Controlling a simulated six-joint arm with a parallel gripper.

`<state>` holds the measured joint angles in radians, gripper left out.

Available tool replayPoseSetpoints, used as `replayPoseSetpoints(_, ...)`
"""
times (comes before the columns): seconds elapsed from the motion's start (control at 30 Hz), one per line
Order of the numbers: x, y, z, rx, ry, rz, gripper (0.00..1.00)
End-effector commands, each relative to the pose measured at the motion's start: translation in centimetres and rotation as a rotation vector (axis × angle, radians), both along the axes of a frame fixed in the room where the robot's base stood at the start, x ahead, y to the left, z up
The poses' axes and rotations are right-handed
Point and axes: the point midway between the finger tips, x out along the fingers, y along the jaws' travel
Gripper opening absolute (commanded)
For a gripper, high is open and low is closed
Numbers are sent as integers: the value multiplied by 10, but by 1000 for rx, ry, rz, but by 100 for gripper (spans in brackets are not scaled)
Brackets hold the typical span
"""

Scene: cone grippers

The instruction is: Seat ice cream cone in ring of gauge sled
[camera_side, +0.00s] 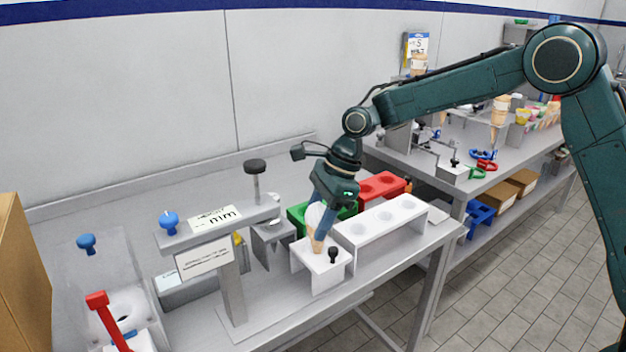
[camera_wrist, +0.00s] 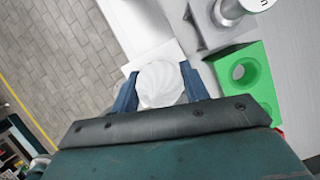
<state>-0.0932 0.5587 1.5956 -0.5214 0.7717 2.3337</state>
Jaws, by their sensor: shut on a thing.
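The ice cream cone shows a white swirled top (camera_wrist: 160,84) between my two blue fingers in the wrist view. In the side view its tan cone (camera_side: 316,244) points down at the white gauge sled (camera_side: 322,268). My gripper (camera_side: 322,222) is shut on the cone from above. The cone's tip is at or just above the sled's top. The ring is hidden, and I cannot tell whether the cone is inside it. In the wrist view the sled (camera_wrist: 150,45) is a white block beyond the cone.
A white rack with holes (camera_side: 380,230) stands right of the sled. Green (camera_side: 300,212) and red (camera_side: 384,186) racks are behind. A grey gauge stand with a label (camera_side: 204,262) and a black-knobbed post (camera_side: 256,180) stand to the left. The bench's front edge is close.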

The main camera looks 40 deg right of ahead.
Motion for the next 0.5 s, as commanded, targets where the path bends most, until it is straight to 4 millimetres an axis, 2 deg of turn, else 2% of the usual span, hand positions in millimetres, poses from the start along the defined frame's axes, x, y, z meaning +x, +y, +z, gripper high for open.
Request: replayPoseSetpoints(0.5,0,0,-9,1,-1,1,32)
